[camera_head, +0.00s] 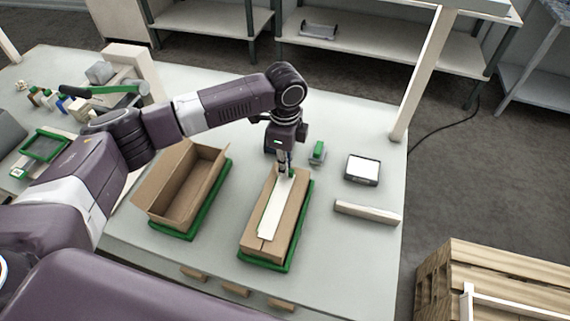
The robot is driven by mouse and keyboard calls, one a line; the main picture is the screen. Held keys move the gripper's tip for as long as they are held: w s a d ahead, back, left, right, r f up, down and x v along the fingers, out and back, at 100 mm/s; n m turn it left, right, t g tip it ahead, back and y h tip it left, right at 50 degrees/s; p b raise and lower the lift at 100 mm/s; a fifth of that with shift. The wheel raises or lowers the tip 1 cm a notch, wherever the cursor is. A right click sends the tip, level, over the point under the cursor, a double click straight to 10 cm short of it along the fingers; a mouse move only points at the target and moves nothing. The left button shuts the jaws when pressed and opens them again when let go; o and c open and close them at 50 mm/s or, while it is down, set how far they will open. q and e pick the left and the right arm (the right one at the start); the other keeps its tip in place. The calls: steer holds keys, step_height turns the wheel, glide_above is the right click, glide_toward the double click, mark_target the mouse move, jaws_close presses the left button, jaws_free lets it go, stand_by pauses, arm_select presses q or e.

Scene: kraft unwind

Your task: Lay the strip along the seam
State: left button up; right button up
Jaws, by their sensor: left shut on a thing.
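A closed cardboard box (293,216) sits on a green-edged base (288,267) near the middle of the table. A white strip (274,212) lies lengthwise over the top of the box, roughly along its middle. The box's seam (261,246) shows just past the strip's near end; the rest is hidden under the strip. My left gripper (284,172) points down at the strip's far end and is shut on it. I cannot tell whether the strip's whole length touches the box. My right gripper is not in view.
An open, empty cardboard box (158,188) stands on another green base to the left. A green-handled tool (318,152), a small device with a white screen (362,168) and a pale bar (367,212) lie to the right. A wooden pallet stack (490,280) stands at lower right.

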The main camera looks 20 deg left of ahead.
arm_select(q)
steer(key=shift+f, duration=0.1)
stand_by(0.3)
steer(key=o, duration=0.8)
steer(key=shift+o, duration=0.2)
